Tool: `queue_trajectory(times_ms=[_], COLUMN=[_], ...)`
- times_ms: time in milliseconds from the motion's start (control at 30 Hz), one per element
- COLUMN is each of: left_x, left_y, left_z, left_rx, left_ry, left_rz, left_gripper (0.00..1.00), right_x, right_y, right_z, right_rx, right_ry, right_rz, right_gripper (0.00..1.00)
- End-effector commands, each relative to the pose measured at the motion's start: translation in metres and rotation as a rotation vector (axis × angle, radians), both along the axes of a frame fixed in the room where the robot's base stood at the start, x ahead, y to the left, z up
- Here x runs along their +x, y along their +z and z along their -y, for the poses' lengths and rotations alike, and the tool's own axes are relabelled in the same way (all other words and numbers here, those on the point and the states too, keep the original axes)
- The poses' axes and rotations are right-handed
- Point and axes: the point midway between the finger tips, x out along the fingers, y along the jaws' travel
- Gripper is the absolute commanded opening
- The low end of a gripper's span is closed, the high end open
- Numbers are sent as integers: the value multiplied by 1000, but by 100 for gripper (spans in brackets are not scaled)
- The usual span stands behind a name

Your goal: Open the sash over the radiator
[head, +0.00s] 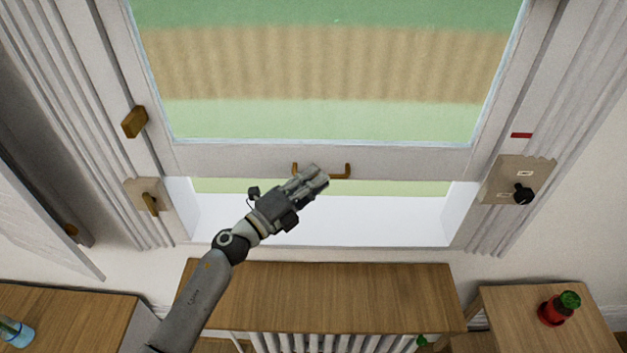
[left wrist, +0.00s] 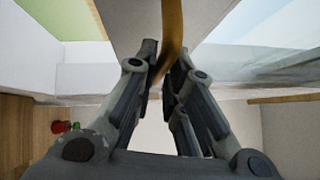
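The white-framed sash (head: 400,162) stands raised above the white sill (head: 330,222), with a gap under its bottom rail. A brass pull handle (head: 347,171) is on that rail, partly hidden by my left gripper (head: 318,177). In the left wrist view the brass handle (left wrist: 173,30) passes between the fingertips, which are closed in on it from both sides. The radiator (head: 310,343) is below the window, under a wooden shelf (head: 320,290). My right gripper is not in view.
A brass latch (head: 150,203) and a wooden block (head: 134,121) are on the left frame. A plate with a black knob (head: 522,194) is on the right. A red jar (head: 553,312) stands on the right table; a blue bottle (head: 15,332) is at far left. The shelf top is clear.

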Motion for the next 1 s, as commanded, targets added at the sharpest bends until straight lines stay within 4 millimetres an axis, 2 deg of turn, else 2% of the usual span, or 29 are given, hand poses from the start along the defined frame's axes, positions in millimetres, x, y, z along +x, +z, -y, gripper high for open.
queue_trajectory(times_ms=[33,133,533,1000], left_x=[0,0,-5,-66], left_y=[1,1,-3,-15], left_z=[0,0,-5,-67], left_rx=[-1,-1,3,3], left_ry=[1,0,0,0], left_rz=[2,1,-3,-3], left_gripper=[21,32,32,32], right_x=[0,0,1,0], right_y=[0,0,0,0], right_z=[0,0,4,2], right_rx=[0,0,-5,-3], right_ry=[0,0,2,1], right_rz=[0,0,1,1], right_gripper=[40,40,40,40])
